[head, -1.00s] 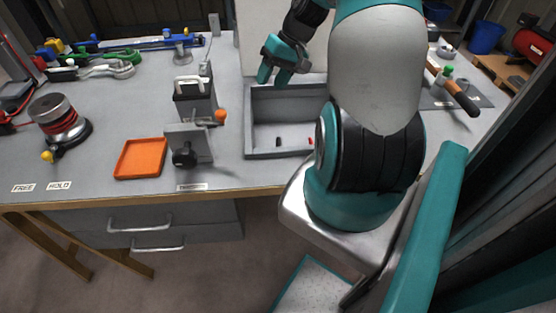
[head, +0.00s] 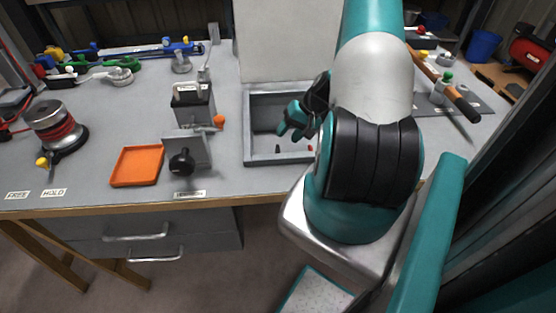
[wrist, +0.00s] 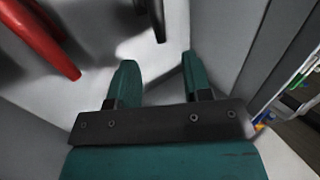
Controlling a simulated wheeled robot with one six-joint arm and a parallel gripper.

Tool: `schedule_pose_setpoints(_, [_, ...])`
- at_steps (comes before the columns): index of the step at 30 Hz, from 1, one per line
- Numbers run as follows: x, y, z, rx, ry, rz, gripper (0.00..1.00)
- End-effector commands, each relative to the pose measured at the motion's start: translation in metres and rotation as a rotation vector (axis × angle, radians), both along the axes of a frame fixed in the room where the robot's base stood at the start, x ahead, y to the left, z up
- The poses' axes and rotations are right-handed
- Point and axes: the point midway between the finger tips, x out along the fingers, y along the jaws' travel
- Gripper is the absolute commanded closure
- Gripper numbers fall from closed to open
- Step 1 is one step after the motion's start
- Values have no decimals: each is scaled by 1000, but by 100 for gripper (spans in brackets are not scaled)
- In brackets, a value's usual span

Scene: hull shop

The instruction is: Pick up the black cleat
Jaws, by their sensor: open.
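A small black cleat (head: 278,149) stands in the open grey box on the bench, near its front wall. In the wrist view the black cleat (wrist: 156,18) shows at the top, cut off by the frame edge, in line with the gap between the fingers. My gripper (head: 284,129) is over the box; its teal fingers (wrist: 159,68) are open with nothing between them. The cleat's near end appears just beyond the fingertips, and I see no contact.
A red piece (head: 310,149) stands in the same grey box (head: 247,135), to the right; it shows large in the wrist view (wrist: 42,36). The box walls are close around my gripper. Left of the box are a clamp-like fixture (head: 186,155) and an orange tray (head: 137,166).

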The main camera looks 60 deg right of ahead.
Motion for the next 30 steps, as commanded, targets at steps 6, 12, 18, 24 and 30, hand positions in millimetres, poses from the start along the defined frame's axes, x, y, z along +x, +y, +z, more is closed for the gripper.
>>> schedule_pose_setpoints(6, [6,10,-15,2,2,2,55])
schedule_pose_setpoints(12, [17,22,-40,1,1,2,55])
schedule_pose_setpoints(18, [20,25,-46,0,0,1,55])
schedule_pose_setpoints(24, [20,24,-46,-1,0,-1,73])
schedule_pose_setpoints(30, [20,24,-46,-1,0,-1,100])
